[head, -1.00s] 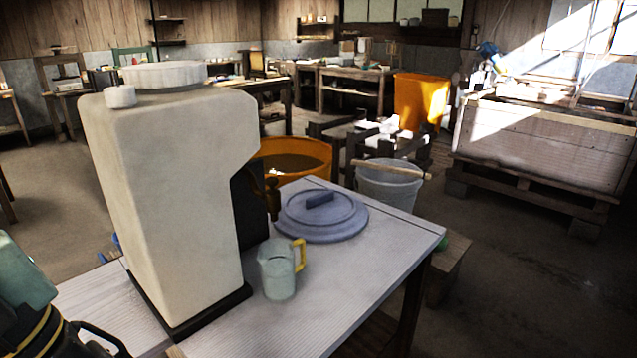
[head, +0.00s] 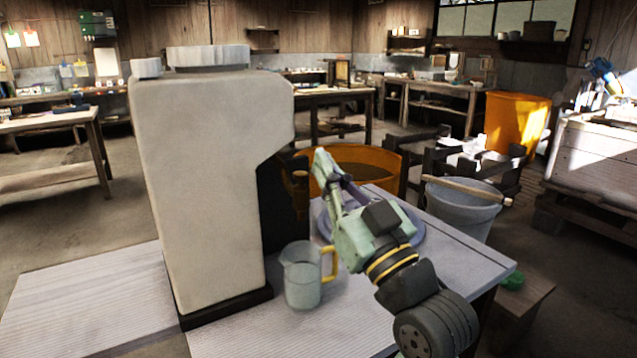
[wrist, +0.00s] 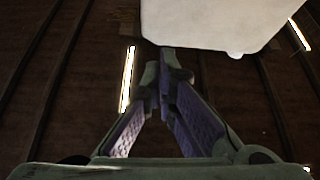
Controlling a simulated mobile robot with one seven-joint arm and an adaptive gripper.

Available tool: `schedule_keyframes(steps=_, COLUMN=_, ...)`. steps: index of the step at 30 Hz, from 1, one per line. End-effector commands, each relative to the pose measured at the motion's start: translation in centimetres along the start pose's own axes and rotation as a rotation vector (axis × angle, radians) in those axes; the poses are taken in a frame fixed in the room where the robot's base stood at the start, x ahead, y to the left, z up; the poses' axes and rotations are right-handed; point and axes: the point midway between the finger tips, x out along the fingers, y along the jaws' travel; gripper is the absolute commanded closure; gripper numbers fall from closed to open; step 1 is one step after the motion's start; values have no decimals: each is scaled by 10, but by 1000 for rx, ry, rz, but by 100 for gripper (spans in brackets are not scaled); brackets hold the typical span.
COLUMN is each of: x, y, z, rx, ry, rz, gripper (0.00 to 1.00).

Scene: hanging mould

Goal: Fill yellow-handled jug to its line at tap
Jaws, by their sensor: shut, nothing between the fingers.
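The clear jug with the yellow handle (head: 302,277) stands upright on the table, in front of the dispenser's dark recess. Its handle points right. Its fill line and any contents cannot be made out. The tall cream dispenser (head: 212,180) stands on a dark base. Its brown tap (head: 299,187) sticks out on the right, above and behind the jug in the picture. My gripper (head: 323,160) is raised right of the tap, fingers pointing up, shut and empty. In the wrist view its fingertips (wrist: 166,62) meet below a pale block that looks like the dispenser.
A bluish round lid (head: 408,232) lies on the table behind my gripper, partly hidden. An orange tub (head: 385,160) and a grey bucket (head: 465,208) stand beyond the table. The tabletop left of the dispenser and in front of the jug is clear.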

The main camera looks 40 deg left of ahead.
Motion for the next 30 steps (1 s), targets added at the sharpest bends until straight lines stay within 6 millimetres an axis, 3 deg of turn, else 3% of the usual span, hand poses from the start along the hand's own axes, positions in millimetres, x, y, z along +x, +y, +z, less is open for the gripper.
schedule_keyframes(steps=1, x=-10, y=7, z=10, rx=3, ry=-31, rz=1, gripper=100)
schedule_keyframes(steps=6, x=-22, y=16, z=21, rx=10, ry=-89, rz=-9, gripper=100)
schedule_keyframes(steps=17, x=-22, y=16, z=21, rx=12, ry=-94, rz=-11, gripper=100)
schedule_keyframes(steps=23, x=-2, y=15, z=21, rx=14, ry=-94, rz=-15, gripper=100)
schedule_keyframes(steps=30, x=49, y=15, z=24, rx=15, ry=-93, rz=-15, gripper=100)
